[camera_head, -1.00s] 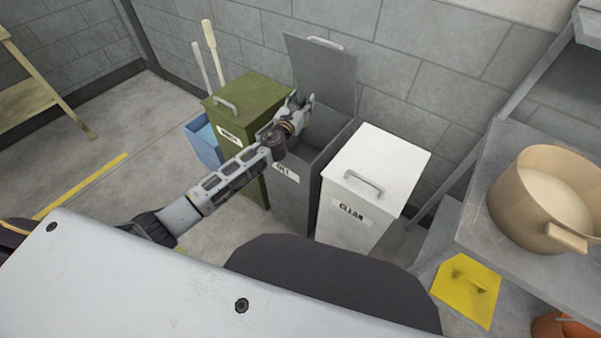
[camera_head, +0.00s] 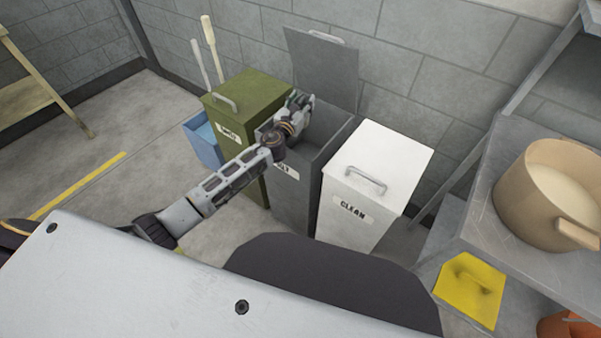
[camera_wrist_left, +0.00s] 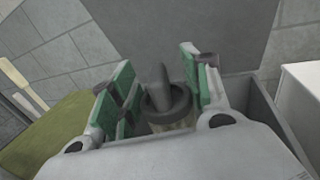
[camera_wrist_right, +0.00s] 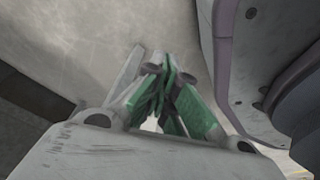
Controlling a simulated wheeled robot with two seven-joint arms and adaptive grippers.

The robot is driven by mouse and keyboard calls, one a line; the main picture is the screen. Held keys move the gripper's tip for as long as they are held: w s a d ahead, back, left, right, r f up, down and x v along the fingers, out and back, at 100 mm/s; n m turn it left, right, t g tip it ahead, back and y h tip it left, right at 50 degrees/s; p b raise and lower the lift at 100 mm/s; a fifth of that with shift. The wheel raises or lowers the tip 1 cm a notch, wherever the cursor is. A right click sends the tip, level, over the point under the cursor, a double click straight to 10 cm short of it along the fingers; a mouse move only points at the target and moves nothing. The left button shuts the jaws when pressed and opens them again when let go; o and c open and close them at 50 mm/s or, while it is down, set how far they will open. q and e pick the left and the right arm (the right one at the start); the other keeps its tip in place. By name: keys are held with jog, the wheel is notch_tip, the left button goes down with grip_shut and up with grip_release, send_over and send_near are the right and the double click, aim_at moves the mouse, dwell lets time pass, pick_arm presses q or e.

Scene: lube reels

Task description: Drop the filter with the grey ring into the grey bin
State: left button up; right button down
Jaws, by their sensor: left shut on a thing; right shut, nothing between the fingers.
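The grey bin (camera_head: 290,198) stands between the green and white bins, its grey lid (camera_head: 325,68) raised against the wall. My left gripper (camera_head: 300,103) is over the bin's open mouth. In the left wrist view my left gripper (camera_wrist_left: 158,85) is shut on the filter (camera_wrist_left: 167,102), which shows a grey ring and a dark stem between the green finger pads. The filter is hidden in the head view. My right gripper (camera_wrist_right: 165,75) is shut and empty in the right wrist view; it is not visible in the head view.
The green bin (camera_head: 240,105) with a closed lid is at the left, the white bin (camera_head: 375,170) labelled CLEAN at the right. A metal table (camera_head: 500,190) holds a tan pot (camera_head: 545,190). A yellow plate (camera_head: 470,290) lies below.

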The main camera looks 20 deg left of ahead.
pick_arm(q)
jog(key=shift+f+b, duration=0.3)
jog(key=shift+f, duration=0.15)
jog(key=shift+f+b, duration=0.6)
jog(key=shift+b, duration=0.05)
jog(key=shift+f+b, duration=0.6)
jog(key=shift+f, duration=0.2)
pick_arm(e)
jog(key=w+a+r, duration=0.4)
jog(key=w+r, duration=0.1)
jog(key=r, duration=0.2)
jog(key=shift+w+a+r, duration=0.15)
jog(key=shift+w+a, duration=0.05)
pick_arm(q)
jog(key=o, duration=1.4)
